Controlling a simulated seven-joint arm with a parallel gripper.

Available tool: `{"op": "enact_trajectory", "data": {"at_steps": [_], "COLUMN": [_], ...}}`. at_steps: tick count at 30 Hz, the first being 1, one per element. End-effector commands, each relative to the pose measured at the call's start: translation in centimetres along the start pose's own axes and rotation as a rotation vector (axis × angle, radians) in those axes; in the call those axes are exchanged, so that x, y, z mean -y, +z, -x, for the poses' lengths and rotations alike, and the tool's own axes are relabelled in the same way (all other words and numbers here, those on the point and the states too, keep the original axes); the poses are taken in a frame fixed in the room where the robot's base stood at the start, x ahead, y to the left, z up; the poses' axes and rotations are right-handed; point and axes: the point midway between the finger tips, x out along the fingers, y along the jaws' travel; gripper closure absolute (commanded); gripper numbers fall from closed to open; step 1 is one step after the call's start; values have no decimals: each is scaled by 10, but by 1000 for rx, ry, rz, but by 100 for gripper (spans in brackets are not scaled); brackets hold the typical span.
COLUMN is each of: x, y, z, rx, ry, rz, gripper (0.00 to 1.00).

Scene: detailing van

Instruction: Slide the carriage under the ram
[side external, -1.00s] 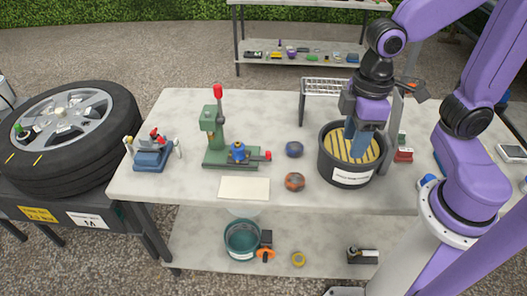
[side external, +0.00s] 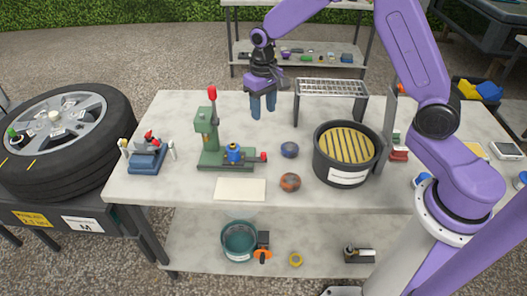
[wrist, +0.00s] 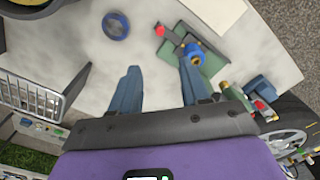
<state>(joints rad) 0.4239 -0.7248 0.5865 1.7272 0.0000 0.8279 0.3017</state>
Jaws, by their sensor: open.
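A green press (side external: 207,130) with a red-topped lever stands on the table, left of centre. Its ram is too small to make out clearly. On its low base, right of the column, is the carriage with a blue body (side external: 233,153) and a red knob (side external: 263,157) at its right end. My gripper (side external: 263,112) is open and empty, fingers pointing down, above the table behind and right of the carriage. It also shows in the wrist view (wrist: 158,62).
A black bucket (side external: 346,179) with a yellow grille and a wire rack (side external: 332,90) stand right of the press. A blue disc (side external: 289,149) and an orange disc (side external: 290,182) lie between. A blue fixture (side external: 147,158) stands left, a pale pad (side external: 240,189) in front.

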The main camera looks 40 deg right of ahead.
Motion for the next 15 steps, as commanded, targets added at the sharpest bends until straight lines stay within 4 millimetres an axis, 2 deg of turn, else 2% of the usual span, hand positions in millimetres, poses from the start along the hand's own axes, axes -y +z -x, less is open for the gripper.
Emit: {"op": "enact_trajectory", "data": {"at_steps": [5, 15], "x": [0, 0], "y": [1, 2], "z": [-20, -84], "rx": [4, 5], "ry": [1, 2], "rz": [0, 1], "gripper": [54, 54]}}
